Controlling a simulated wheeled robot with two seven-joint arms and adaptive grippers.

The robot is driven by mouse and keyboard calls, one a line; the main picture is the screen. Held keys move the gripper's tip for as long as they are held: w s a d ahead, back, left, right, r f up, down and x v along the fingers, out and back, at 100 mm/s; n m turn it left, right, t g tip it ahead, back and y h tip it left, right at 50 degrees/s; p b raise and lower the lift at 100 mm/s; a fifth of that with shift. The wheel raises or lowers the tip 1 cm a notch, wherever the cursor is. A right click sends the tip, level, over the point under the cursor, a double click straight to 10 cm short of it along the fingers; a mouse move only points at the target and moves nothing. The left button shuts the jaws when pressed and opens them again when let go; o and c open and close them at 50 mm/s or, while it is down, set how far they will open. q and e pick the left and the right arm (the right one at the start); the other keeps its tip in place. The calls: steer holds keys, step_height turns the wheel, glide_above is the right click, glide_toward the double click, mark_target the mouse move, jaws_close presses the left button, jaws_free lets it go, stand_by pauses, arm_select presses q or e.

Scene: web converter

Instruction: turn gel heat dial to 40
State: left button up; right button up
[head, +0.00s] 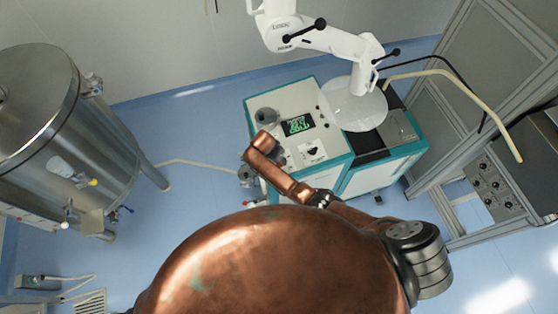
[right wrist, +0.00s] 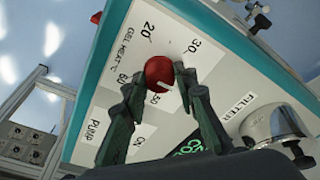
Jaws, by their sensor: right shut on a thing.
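The red gel heat dial (right wrist: 160,72) sits on a white panel marked GEL HEAT °C in the right wrist view. Numbers 20, 30, 50 and 60 show around it; no 40 is visible, and my finger covers part of the scale. A pale mark on the dial's lower edge points towards the area near the 50. My right gripper (right wrist: 158,78) is shut on the dial, with one dark finger on each side. In the head view my copper right arm reaches the teal-edged white machine (head: 293,92), and the dial cannot be made out. My left gripper is not in view.
A FILTER label and a metal cup-like fitting (right wrist: 275,125) lie right of the dial. A green display (head: 297,125) is on the machine's top. A white robot arm (head: 325,42) stands there too. A steel tank (head: 60,130) is at left, and a grey control cabinet (head: 495,185) at right.

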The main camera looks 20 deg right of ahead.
stand_by(0.3)
steer(key=o, duration=1.2)
steer(key=shift+c, duration=0.2)
steer(key=v, duration=1.2)
